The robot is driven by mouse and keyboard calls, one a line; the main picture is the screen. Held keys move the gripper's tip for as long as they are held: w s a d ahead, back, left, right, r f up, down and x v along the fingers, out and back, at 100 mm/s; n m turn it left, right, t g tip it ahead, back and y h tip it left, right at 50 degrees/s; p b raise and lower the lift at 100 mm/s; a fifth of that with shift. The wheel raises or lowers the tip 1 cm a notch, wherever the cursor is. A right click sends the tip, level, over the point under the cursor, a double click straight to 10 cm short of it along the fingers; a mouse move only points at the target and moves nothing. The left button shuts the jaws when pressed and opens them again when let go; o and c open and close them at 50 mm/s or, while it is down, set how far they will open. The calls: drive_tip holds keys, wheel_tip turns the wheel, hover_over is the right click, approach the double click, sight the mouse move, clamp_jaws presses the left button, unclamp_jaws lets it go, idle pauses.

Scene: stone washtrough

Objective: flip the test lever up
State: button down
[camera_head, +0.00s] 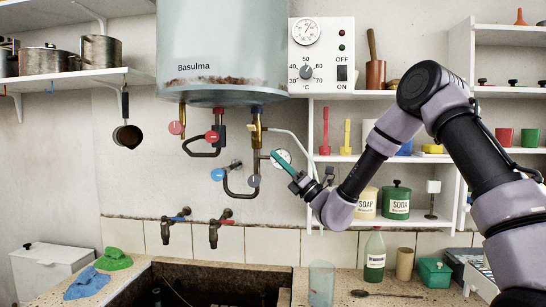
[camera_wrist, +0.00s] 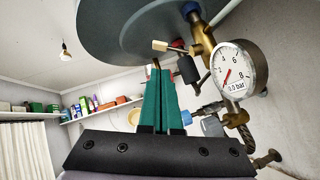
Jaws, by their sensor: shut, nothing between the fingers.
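The test lever (camera_wrist: 160,45) appears to be the short pale-tipped lever on the brass valve (camera_wrist: 200,42) under the boiler. It sticks out to the left in the wrist view. In the head view the brass valve (camera_head: 256,132) hangs below the boiler's right side, and the lever is too small to make out. My gripper (camera_head: 275,156) is to the right of the valve and a little below it, beside the pressure gauge (camera_head: 283,158). In the wrist view its teal fingers (camera_wrist: 166,70) are shut and empty, with their tips just below the lever. I cannot tell whether they touch it.
The boiler (camera_head: 212,50) hangs above my gripper. Pipes with red handles (camera_head: 212,137) and blue handles (camera_head: 217,174) are to the left. The gauge (camera_wrist: 232,70) is close on the right in the wrist view. The trough (camera_head: 225,275) and a glass (camera_head: 321,283) are below.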

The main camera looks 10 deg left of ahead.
drive_tip(key=s+d+n+g+h, duration=0.2)
drive_tip(key=s+n+g+h, duration=0.35)
drive_tip(key=s+n, duration=0.4)
drive_tip(key=s+d+n+g+h, duration=0.35)
drive_tip(key=s+n+g, duration=0.4)
drive_tip(key=s, duration=0.35)
drive_tip(key=s+d+n+t+h, duration=0.3)
drive_tip(key=d+t+h, duration=0.2)
drive_tip(key=d, duration=0.9)
drive_tip(key=s+d+n+t+h, duration=0.3)
drive_tip(key=d+t+h, duration=0.3)
drive_tip(key=d, duration=0.7)
drive_tip(key=shift+s+d+f+n+h, duration=0.15)
drive_tip(key=shift+s+d+n+h, duration=0.25)
drive_tip(key=shift+h, duration=0.8)
